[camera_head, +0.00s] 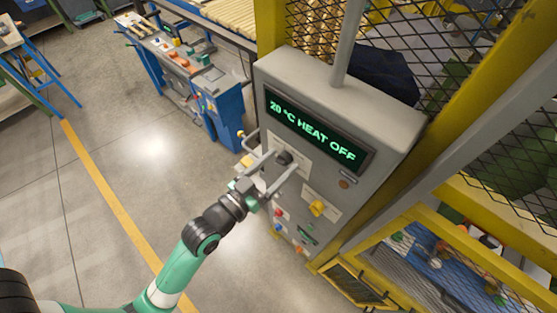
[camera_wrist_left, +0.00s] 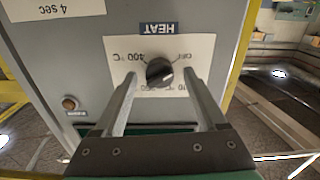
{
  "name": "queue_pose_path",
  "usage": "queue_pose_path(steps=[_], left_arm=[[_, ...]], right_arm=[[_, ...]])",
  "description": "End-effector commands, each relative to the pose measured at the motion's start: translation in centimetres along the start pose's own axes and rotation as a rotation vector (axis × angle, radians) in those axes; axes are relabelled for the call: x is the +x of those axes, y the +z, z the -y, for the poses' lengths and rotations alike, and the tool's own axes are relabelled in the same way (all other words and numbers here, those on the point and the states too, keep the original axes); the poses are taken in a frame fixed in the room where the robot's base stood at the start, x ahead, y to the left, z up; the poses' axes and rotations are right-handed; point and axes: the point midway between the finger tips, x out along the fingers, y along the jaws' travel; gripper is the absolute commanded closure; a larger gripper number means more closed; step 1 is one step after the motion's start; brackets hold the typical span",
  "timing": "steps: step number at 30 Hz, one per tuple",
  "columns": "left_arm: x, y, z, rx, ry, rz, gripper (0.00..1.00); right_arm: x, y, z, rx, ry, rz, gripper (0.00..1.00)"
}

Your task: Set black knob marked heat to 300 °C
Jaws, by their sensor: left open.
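The black knob (camera_head: 285,157) sits on a white label on the grey control box (camera_head: 390,125). In the left wrist view the knob (camera_wrist_left: 159,71) has a blue HEAT plate (camera_wrist_left: 159,28) beside it, upside down. Its label shows 400 °C on the left and OFF on the right; other marks are partly hidden by my fingers. The display (camera_head: 315,130) reads "20 °C HEAT OFF". My left gripper (camera_head: 284,160) is open, its fingers on either side of the knob with visible gaps in the wrist view (camera_wrist_left: 160,76). My right gripper is not in view.
Below on the panel are a yellow knob (camera_head: 317,208), a red button (camera_head: 278,212) and other small controls. A round brown button (camera_head: 344,184) sits under the display. Yellow-framed mesh fencing (camera_head: 440,45) stands behind and right. The floor at left is open.

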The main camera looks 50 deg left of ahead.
Motion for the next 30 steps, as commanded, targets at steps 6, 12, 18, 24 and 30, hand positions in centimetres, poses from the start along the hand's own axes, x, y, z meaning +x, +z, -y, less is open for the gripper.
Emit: queue_pose_path(steps=[6, 12, 18, 24, 30], left_arm=[[0.43, 0.04, -0.01, 0.000, 0.000, 0.000, 0.26], [0.41, 0.05, -0.01, 0.000, 0.000, 0.001, 0.46], [0.39, 0.04, -0.01, 0.000, 0.000, 0.001, 0.82], [0.39, 0.04, -0.01, 0.000, 0.000, 0.001, 1.00], [0.39, 0.05, -0.01, 0.015, 0.000, 0.001, 1.00]], right_arm=[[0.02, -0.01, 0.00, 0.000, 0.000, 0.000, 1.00], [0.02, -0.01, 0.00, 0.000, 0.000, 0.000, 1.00], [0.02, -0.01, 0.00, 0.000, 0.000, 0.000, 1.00], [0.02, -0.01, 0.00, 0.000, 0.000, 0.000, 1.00], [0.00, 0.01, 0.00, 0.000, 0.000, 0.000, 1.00]])
